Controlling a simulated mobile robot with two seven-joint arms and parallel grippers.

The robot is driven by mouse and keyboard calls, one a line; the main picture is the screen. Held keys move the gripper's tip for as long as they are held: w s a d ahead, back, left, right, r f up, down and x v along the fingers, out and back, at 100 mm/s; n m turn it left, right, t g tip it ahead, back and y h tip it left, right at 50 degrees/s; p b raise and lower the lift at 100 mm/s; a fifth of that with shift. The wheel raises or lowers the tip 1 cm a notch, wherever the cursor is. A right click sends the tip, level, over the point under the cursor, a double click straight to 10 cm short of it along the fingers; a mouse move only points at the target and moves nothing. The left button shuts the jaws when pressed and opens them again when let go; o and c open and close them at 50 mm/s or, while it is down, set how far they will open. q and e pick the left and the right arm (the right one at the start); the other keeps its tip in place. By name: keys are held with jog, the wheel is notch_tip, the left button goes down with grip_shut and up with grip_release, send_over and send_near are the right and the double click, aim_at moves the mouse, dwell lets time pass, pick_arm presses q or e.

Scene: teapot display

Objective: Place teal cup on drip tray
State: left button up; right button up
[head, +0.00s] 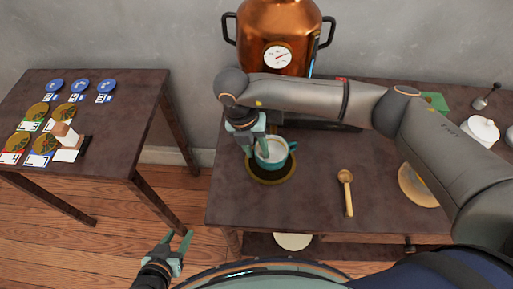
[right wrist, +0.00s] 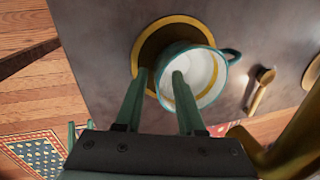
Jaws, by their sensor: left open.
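The teal cup (head: 285,161), white inside, is upright over the round dark drip tray with a gold rim (head: 288,178). The cup (right wrist: 213,91) and tray (right wrist: 146,40) also show in the right wrist view; I cannot tell if the cup's base touches the tray. My right gripper (head: 256,152) is at the cup's left side. In the right wrist view its fingers (right wrist: 160,76) are apart and straddle the cup wall, one inside and one outside. My left gripper (head: 177,238) is open and empty, low in front of the table's left corner.
A wooden spoon (head: 346,190) lies right of the tray. A copper urn with a gauge (head: 280,28) stands behind. A white lidded pot (head: 484,131) is at the far right. A side table (head: 120,120) with cards and blue discs is at left, across a floor gap.

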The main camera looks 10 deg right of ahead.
jog(key=v, duration=1.2)
jog(key=shift+w, duration=0.1)
dwell(0.7)
